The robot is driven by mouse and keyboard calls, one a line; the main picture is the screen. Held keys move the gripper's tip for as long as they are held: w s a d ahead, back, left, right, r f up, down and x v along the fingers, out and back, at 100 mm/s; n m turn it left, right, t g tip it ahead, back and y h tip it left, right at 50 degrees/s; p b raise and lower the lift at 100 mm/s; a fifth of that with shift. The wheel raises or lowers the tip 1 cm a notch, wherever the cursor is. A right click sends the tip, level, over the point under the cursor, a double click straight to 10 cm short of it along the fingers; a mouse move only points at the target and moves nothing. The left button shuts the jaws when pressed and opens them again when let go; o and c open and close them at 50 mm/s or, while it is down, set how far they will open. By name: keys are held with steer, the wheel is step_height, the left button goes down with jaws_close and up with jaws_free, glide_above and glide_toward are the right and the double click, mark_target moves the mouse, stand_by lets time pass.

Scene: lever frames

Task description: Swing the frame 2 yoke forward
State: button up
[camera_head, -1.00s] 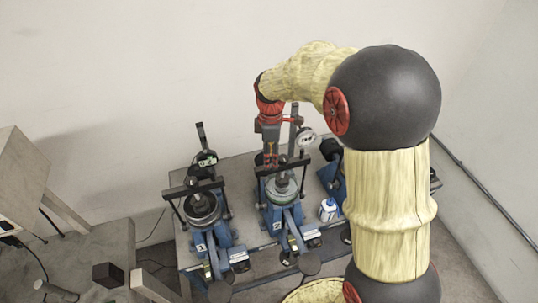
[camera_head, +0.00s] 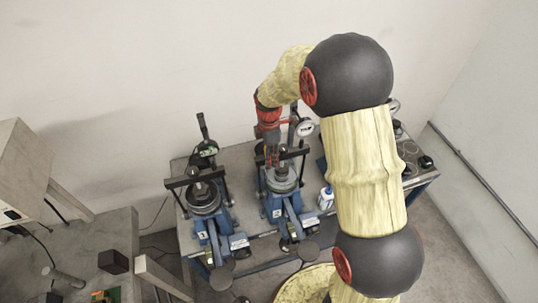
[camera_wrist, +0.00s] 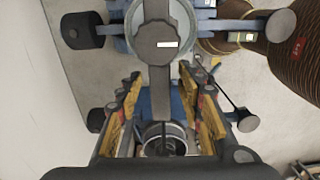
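Frame 2 (camera_head: 277,213) is the right-hand blue lever frame on the bench, marked with a 2. Its dark yoke crossbar (camera_head: 298,153) stands over a round grey cylinder (camera_head: 282,182). My gripper (camera_head: 272,163) points down at the crossbar and hides part of it. In the wrist view the fingers of my gripper (camera_wrist: 163,112) are spread wide, one on each side of a dark bar (camera_wrist: 159,84). The bar seems apart from both finger pads. Whether the fingertips reach below the bar is unclear.
Frame 1 (camera_head: 211,225), a similar blue frame with its own yoke (camera_head: 194,182), stands to the left. A white and blue bottle (camera_head: 326,198) stands right of frame 2. A dial gauge (camera_head: 305,128) is just behind my gripper. The wall is behind the bench (camera_head: 245,153).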

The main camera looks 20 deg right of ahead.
steer(key=shift+c, duration=1.3)
jaws_close()
